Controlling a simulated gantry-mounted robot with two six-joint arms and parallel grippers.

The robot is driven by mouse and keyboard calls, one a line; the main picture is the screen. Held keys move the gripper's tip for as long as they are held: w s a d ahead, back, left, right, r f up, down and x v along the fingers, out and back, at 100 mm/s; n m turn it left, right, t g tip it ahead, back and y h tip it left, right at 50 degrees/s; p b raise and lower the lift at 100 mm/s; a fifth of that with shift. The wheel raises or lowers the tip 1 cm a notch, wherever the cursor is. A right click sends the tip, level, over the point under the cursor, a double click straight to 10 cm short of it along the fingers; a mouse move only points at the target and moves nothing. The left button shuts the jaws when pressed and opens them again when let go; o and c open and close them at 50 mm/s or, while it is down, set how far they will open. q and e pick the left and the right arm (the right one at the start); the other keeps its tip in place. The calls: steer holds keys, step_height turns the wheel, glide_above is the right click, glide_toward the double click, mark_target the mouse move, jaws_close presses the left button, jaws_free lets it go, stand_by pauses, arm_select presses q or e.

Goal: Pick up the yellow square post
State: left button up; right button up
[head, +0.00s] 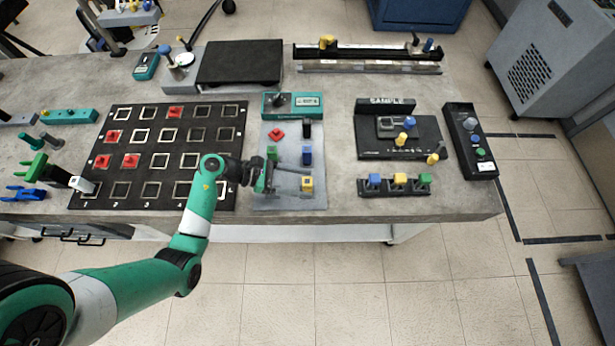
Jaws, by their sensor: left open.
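The yellow square post (307,184) stands near the front right corner of a light grey plate (290,201) on the table. My left gripper (269,178) is over the left part of that plate, to the left of the yellow post and apart from it. It is open, with nothing visible in it. My left arm reaches up to it from the lower left. My right gripper is not in view.
On the same plate are a blue post (306,155), a green post (272,153), a black post (306,128) and a red piece (276,133). A black board with square frames (155,190) lies to the left. A rack with coloured blocks (399,188) stands to the right.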

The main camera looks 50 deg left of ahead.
arm_select(q)
steer(key=x, duration=0.2)
steer(key=b+x, duration=0.1)
steer(key=x, duration=0.1)
steer(key=shift+d+f, duration=0.1)
steer(key=shift+f, duration=0.25)
steer(key=shift+w+d+f+b, duration=0.1)
steer(key=shift+w+d+b, duration=0.15)
steer(key=shift+w+b, duration=0.1)
steer(key=shift+c, duration=0.3)
jaws_close()
